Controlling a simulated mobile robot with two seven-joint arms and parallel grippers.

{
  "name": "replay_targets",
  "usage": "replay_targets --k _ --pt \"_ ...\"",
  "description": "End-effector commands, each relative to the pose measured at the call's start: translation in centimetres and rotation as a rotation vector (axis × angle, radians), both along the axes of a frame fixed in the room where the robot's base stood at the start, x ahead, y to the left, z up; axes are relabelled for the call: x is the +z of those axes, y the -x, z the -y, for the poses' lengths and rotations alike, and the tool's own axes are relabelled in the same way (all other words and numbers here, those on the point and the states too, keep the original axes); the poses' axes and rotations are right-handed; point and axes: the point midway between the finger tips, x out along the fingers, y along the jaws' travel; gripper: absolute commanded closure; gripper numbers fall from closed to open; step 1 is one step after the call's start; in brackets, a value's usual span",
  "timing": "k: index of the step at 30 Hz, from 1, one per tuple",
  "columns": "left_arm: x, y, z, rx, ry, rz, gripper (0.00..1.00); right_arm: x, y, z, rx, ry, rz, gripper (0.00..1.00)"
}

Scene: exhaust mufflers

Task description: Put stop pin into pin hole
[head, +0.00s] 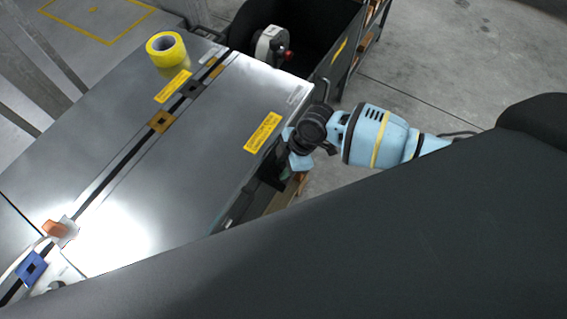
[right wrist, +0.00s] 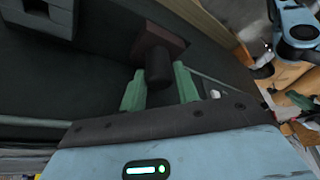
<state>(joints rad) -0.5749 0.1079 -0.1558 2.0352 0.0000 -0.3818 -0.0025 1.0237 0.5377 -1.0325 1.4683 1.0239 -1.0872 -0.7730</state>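In the right wrist view a dark cylinder with a reddish-brown square block at its far end, which looks like the stop pin (right wrist: 158,60), is between the two green fingertips of my right gripper (right wrist: 160,85). The fingertips lie close against both sides of it. In the head view my right gripper (head: 290,168) is low beside the table's right edge. Its fingertips are mostly hidden there, and the pin does not show. I cannot make out the pin hole. My left gripper is not in view.
The grey metal table (head: 130,200) has a dark slot with several small blocks (head: 161,121) along it. A yellow tape roll (head: 166,48) stands near its far edge. A dark bin (head: 320,20) is behind. Open floor (head: 440,60) is to the right.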

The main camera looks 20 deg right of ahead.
Motion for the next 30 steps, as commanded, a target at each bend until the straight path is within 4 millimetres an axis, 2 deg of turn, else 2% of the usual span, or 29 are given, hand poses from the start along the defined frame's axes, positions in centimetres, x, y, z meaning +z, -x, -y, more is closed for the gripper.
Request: replay_targets --k 1,4,14,17,24,30 --pt "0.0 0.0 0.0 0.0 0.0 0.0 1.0 0.0 0.0 0.0 0.0 0.0 0.001 0.62" --pt "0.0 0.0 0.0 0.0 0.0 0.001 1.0 0.1 0.0 0.0 0.0 0.0 0.001 0.49" --pt "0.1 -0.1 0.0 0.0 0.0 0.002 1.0 0.3 0.0 0.1 0.0 0.0 0.001 0.48" --pt "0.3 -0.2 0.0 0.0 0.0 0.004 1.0 1.2 0.0 0.5 0.0 0.0 0.002 0.48" --pt "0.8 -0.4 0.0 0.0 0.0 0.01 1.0 4.9 0.1 1.9 0.0 -0.001 0.003 0.48" --pt "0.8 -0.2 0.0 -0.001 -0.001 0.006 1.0 6.8 0.3 2.8 0.001 0.0 0.001 0.48"
